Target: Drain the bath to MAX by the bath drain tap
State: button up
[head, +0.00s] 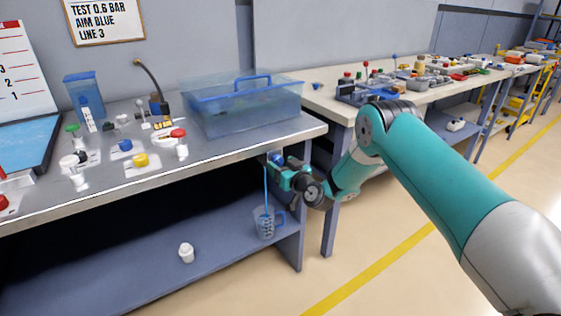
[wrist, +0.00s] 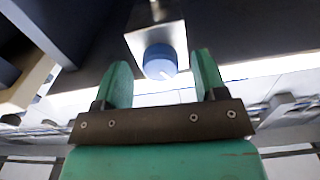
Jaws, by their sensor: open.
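The bath, a large clear blue tub (head: 243,112) with a blue handle, stands on the right end of the steel bench. Its liquid level and any MAX mark cannot be read. The drain tap's blue knob (head: 277,157) is at the bench's front edge, and shows in the wrist view (wrist: 159,62). A thin blue stream (head: 266,185) runs from there down to a clear measuring jug (head: 265,224) on the lower shelf. My gripper (wrist: 162,58) is open, with its fingers on either side of the knob; whether they touch it I cannot tell.
Several coloured valves and knobs (head: 125,146) and a smaller blue tank (head: 84,94) stand left on the bench. A white bottle (head: 187,252) stands on the lower shelf. A cluttered second bench (head: 325,100) is at right. The floor (head: 330,270) in front is clear.

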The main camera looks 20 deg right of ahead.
jog(key=shift+w+a, duration=0.1)
jog(key=shift+w, duration=0.4)
jog(key=c, duration=0.9)
